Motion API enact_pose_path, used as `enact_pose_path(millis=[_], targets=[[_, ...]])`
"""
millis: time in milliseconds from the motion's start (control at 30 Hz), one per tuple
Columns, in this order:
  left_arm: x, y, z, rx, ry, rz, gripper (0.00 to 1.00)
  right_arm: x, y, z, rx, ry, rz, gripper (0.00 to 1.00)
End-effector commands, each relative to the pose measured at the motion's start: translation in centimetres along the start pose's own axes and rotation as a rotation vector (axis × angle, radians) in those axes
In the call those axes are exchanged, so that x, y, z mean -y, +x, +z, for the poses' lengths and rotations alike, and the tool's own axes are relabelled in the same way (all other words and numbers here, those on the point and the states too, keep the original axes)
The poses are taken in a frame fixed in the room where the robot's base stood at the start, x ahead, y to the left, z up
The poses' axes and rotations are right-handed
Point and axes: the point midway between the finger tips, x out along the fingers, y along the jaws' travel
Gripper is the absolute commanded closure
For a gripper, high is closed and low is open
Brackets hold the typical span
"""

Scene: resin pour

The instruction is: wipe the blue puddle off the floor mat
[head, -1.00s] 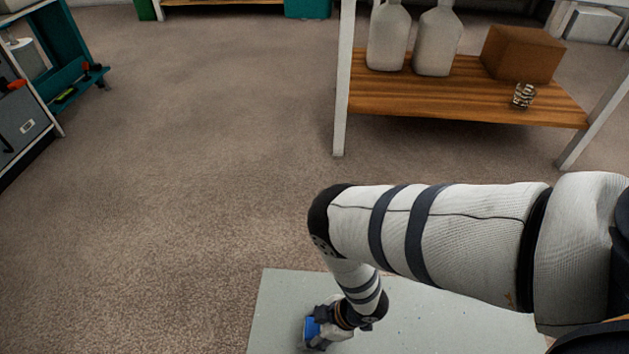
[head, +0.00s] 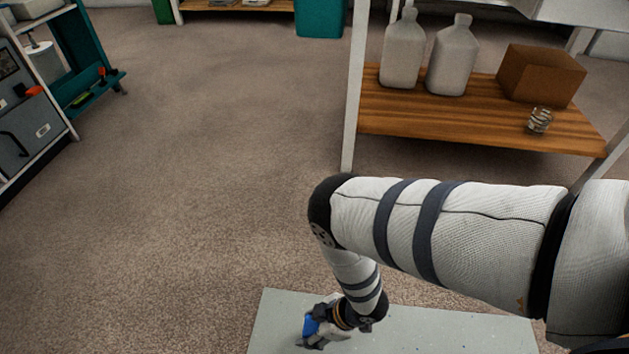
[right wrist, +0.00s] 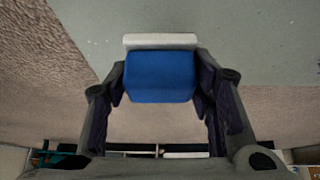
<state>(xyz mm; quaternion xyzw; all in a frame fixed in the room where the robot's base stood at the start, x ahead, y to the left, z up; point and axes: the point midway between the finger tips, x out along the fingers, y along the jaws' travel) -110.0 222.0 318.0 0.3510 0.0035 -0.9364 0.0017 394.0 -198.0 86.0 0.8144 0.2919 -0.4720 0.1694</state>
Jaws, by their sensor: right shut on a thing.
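The pale grey-green floor mat (head: 450,325) lies at the bottom of the head view, with its near part cut off. It also shows in the right wrist view (right wrist: 260,40). My right gripper (head: 322,328) is low over the mat's far left part. It is shut on a blue block with a white pad (right wrist: 160,77), whose blue side also shows in the head view (head: 309,326). I cannot tell whether the pad touches the mat. No blue puddle shows on the visible mat. My left gripper is not in view.
A wooden shelf (head: 430,120) with two pale jugs (head: 402,55), a brown box (head: 540,75) and a small glass jar (head: 540,120) stands beyond the mat at right. A teal and grey cabinet (head: 50,110) stands at far left. The carpet (head: 200,180) between is clear.

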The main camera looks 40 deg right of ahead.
Motion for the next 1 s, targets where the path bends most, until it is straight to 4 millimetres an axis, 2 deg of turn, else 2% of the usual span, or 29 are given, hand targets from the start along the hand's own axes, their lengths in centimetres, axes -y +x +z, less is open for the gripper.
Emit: enact_pose_path(millis=[100,367,1000], targets=[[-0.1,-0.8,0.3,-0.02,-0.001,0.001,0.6,0.1,-1.2,-1.0,-0.003,0.0,0.002,0.77],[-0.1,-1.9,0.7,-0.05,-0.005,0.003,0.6,0.4,-2.8,-2.2,-0.002,0.002,0.002,0.77],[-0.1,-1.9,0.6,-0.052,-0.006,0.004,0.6,0.5,-2.8,-2.1,0.0,0.003,0.001,0.77]])
